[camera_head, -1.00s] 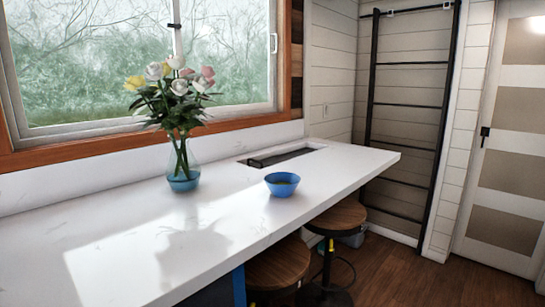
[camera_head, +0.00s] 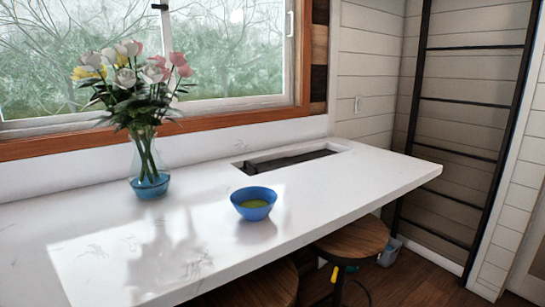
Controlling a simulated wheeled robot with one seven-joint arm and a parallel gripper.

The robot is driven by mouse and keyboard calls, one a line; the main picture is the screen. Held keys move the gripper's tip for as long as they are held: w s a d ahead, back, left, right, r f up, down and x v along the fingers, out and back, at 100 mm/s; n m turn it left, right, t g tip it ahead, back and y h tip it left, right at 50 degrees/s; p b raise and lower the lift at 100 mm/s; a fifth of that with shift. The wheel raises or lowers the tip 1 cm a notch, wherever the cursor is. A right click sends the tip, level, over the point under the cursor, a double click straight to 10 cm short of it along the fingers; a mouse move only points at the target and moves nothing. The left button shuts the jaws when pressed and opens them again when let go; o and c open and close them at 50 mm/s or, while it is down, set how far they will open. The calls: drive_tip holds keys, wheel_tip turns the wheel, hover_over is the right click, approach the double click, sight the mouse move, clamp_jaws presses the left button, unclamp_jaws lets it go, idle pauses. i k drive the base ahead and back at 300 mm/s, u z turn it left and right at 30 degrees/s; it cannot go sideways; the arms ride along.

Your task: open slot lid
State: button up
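A rectangular slot (camera_head: 290,157) is cut into the white counter towards its far right end, close to the window wall. Its inside shows a dark panel, perhaps the lid, and a pale inner wall at the right; whether the lid is open or shut I cannot tell. A blue bowl (camera_head: 254,203) with something green in it stands on the counter in front of the slot. My gripper is not in view.
A glass vase of flowers (camera_head: 149,170) stands left of the slot. The white counter (camera_head: 190,245) is otherwise clear. Wooden stools (camera_head: 352,241) stand under its front edge. A black ladder (camera_head: 463,100) leans at the right wall, beyond the counter's end.

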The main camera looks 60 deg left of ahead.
sight(252, 169)
drive_tip(key=u, duration=0.05)
drive_tip(key=i, duration=1.15)
drive_tip(key=u, duration=2.85)
